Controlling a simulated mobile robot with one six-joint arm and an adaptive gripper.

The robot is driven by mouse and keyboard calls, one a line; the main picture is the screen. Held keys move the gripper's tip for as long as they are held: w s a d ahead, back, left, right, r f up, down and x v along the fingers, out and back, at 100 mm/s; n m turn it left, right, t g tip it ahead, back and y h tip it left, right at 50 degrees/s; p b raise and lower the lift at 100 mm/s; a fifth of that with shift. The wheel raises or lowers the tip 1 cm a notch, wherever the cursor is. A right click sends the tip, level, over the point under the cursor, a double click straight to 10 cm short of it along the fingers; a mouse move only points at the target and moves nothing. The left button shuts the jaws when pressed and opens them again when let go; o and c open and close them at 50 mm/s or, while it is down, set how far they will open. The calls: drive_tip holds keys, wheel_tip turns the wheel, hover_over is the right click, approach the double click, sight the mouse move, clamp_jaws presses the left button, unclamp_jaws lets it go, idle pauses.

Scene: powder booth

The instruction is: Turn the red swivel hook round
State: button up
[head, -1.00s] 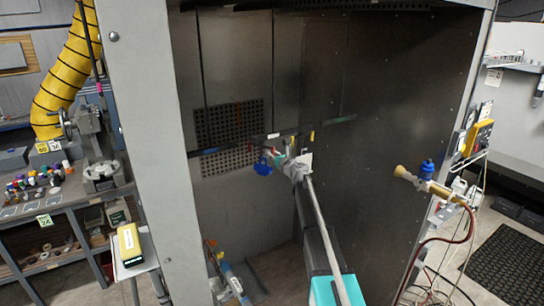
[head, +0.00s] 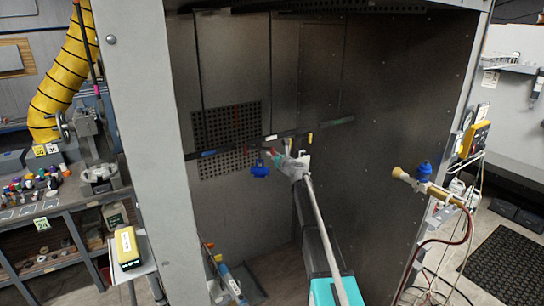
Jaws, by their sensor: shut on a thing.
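The red swivel hook (head: 271,152) shows as a small red patch below the dark rail inside the booth; its shape is too small to make out. My gripper (head: 279,157) is at the hook, shut on it, with my arm reaching up from below. A blue part (head: 260,169) hangs just below and left of the red patch and the fingertips. The fingers hide part of the hook, and I cannot tell which way it faces.
The rail (head: 235,146) carries small coloured markers. A perforated panel (head: 225,120) is on the wall behind. The booth's left post (head: 150,120) and right wall (head: 410,110) flank my arm. A brass fitting with a blue top (head: 425,172) sticks out at right.

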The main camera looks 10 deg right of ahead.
drive_tip(key=shift+w+d, duration=0.2)
drive_tip(key=shift+w, duration=0.75)
drive_tip(key=shift+x, duration=1)
drive_tip(key=shift+d, duration=0.15)
drive_tip(key=o, duration=0.7)
drive_tip(key=shift+o, duration=0.2)
